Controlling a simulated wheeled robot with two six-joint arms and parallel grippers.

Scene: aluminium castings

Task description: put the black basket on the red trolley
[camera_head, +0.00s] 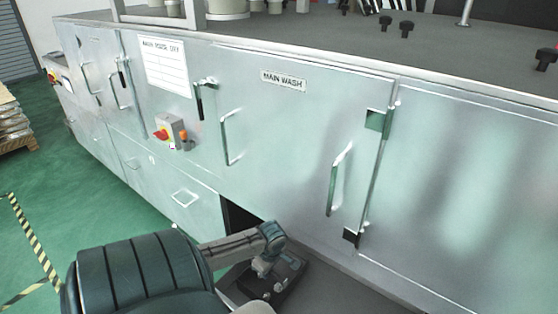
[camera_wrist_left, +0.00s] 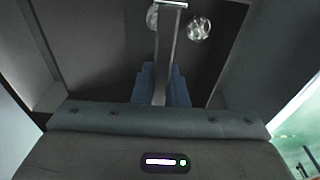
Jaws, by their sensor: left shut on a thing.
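My left gripper (camera_wrist_left: 163,86) has its two blue fingers shut on a thin metal bar (camera_wrist_left: 168,40), which looks like the handle of the black basket (camera_wrist_left: 110,50). The basket's dark walls and floor fill much of the left wrist view, and shiny round castings (camera_wrist_left: 199,28) lie in it. In the head view the left arm comes in from the lower left, with the gripper end (camera_head: 274,276) low in front of the wash machine; its fingers are hidden there. The red trolley and my right gripper are in neither view.
A long metal wash machine (camera_head: 280,130) with doors and protruding handles (camera_head: 338,180) stands close in front. A dark opening (camera_head: 240,217) shows in its lower part, just behind my arm. Green floor (camera_head: 45,190) is clear at the left, beyond striped tape. A loaded pallet (camera_head: 14,135) stands far left.

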